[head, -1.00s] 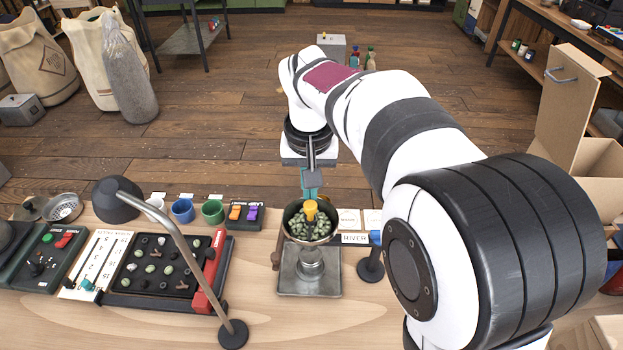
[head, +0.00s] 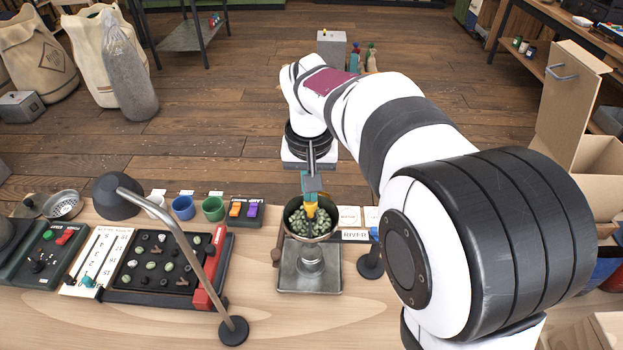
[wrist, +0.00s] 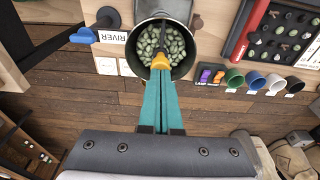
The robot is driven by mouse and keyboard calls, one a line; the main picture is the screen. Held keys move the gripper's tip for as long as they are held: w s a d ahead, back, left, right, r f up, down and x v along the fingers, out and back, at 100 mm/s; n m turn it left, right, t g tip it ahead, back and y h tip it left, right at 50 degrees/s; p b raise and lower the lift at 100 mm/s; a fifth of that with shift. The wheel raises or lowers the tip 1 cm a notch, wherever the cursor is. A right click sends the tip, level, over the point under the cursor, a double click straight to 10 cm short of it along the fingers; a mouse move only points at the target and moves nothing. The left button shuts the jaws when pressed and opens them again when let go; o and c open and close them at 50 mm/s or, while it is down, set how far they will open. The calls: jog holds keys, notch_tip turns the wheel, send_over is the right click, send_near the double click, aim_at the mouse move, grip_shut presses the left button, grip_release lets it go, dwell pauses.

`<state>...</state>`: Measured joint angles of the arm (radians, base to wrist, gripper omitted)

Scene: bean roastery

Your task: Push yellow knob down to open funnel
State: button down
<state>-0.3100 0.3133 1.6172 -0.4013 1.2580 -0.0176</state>
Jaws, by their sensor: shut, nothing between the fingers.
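The funnel (head: 324,226) is a dark round bowl full of green beans on a metal stand above a square metal tray (head: 300,284). The yellow knob (head: 310,208) stands over the beans in the middle of the funnel. My gripper (head: 309,192) is shut and empty, pointing down at the knob. In the wrist view the teal fingertips (wrist: 160,78) meet the yellow knob (wrist: 160,61) at the funnel's rim; they look to be touching it. The fingers hide part of the knob in the head view.
A sample tray (head: 150,262) with a red bar lies left of the stand. A bent metal lamp arm (head: 190,250) rises before it. Several cups, such as the green cup (head: 213,208), and a blue-topped lever (head: 371,258) flank the funnel.

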jog(key=shift+f, duration=0.45)
jog(key=shift+r, duration=3.5)
jog(key=s+d+f+m, duration=0.2)
jog(key=s+d+f, duration=0.1)
jog(key=s, duration=0.6)
jog(key=s+d+f+m+g+y, duration=0.1)
jog(key=s+d+f, duration=0.1)
jog(key=s, duration=0.7)
jog(key=s+d+f+m+g, duration=0.1)
jog(key=s+d+f+m, duration=0.1)
jog(key=s, duration=0.8)
jog(key=shift+d+f+m+y, duration=0.3)
jog(key=shift+d+f+y, duration=0.1)
jog(key=shift+d+f, duration=0.4)
